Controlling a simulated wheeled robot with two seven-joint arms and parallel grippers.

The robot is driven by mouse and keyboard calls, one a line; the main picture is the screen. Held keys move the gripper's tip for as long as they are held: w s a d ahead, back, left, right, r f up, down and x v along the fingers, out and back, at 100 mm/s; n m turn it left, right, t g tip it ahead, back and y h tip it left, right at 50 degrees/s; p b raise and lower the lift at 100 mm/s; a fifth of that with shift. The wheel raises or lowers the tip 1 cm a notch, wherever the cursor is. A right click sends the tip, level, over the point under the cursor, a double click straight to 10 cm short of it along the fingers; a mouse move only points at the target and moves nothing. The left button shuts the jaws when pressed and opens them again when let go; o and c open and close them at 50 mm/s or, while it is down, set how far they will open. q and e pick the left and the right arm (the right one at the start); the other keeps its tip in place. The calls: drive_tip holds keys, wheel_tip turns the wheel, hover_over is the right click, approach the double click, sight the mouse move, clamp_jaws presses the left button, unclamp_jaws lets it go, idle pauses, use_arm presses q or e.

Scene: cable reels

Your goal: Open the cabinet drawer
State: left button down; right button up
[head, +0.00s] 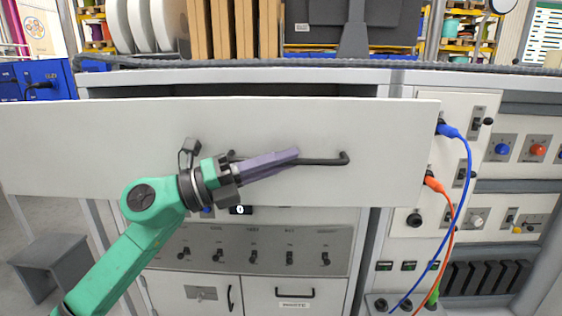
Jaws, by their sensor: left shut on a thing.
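The cabinet drawer (390,180) has a wide pale grey front and stands pulled out from the cabinet (280,77). A dark gap shows above its front edge, between it and the cabinet top. A black bar handle (325,161) runs across the middle of the drawer front. My left gripper (285,158), with purple fingers on a green arm, is shut on the left part of the handle and hides that part. My right gripper is not in view.
Blue and orange cables (467,190) hang from a panel at the right, close to the drawer's right edge. A grey stool (55,262) stands at the lower left. A monitor (343,22) and upright boards (232,28) stand on the cabinet top. A switch panel (255,248) is below the drawer.

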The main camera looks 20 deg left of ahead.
use_arm(q)
drive_tip(key=c, duration=0.9)
unclamp_jaws()
drive_tip(key=shift+s+a+f+b, duration=0.1)
drive_tip(key=shift+a+f+b, duration=0.1)
drive_tip(key=shift+a+b, duration=0.1)
drive_tip(key=b+v, duration=0.8)
drive_tip(key=v, duration=0.6)
drive_tip(key=shift+r, duration=0.15)
